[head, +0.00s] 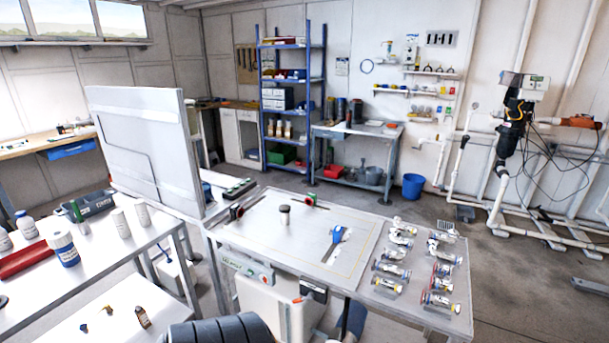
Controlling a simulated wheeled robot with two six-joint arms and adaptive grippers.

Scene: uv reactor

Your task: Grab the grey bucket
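Grey metal vessels stand on the lower shelf of the back workbench, in the middle of the head view. The bucket-like one (374,175) sits toward the right of that shelf; it is small and partly shaded, so I cannot tell for certain that it is the grey bucket. A blue bucket (412,187) stands on the floor just right of this bench. Neither of my grippers shows in the head view.
A white table (455,293) with several valve fittings and a blue tool stands in front. A upright white panel (150,150) rises at left beside a bottle-laden table. A blue shelf rack (309,100) stands behind.

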